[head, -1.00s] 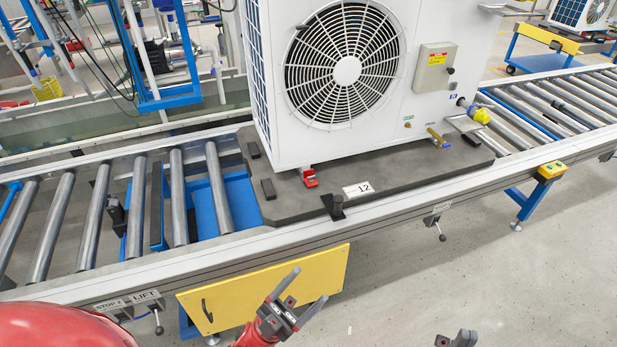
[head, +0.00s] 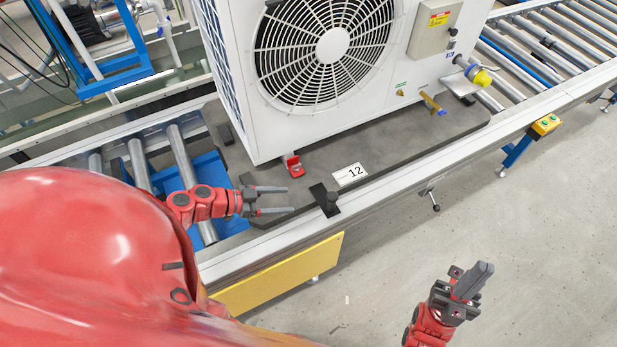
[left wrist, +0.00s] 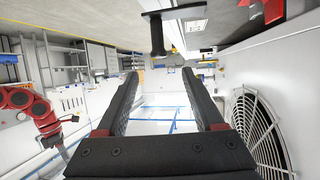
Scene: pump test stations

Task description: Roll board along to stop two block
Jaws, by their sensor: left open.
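The dark grey board (head: 400,152) lies on the roller conveyor and carries a large white fan unit (head: 225,85). A tag reading 12 (head: 350,175) and a black upright post on a bracket (head: 331,203) are at its front edge. My left gripper (head: 290,199) is open and empty by the board's front left corner, left of the post. In the left wrist view the post (left wrist: 157,35) stands beyond the fingers, apart from them. My right gripper (head: 472,282) is over the floor, away from the board; its finger gap is unclear. The stop two block is not visible; my red body covers that area.
Bare rollers (head: 183,165) show left of the board, and more rollers (head: 540,65) lie to the right. The conveyor's front rail (head: 420,165) runs alongside. A yellow panel (head: 285,275) hangs below it. A yellow button box (head: 544,125) is at right. The near floor is open.

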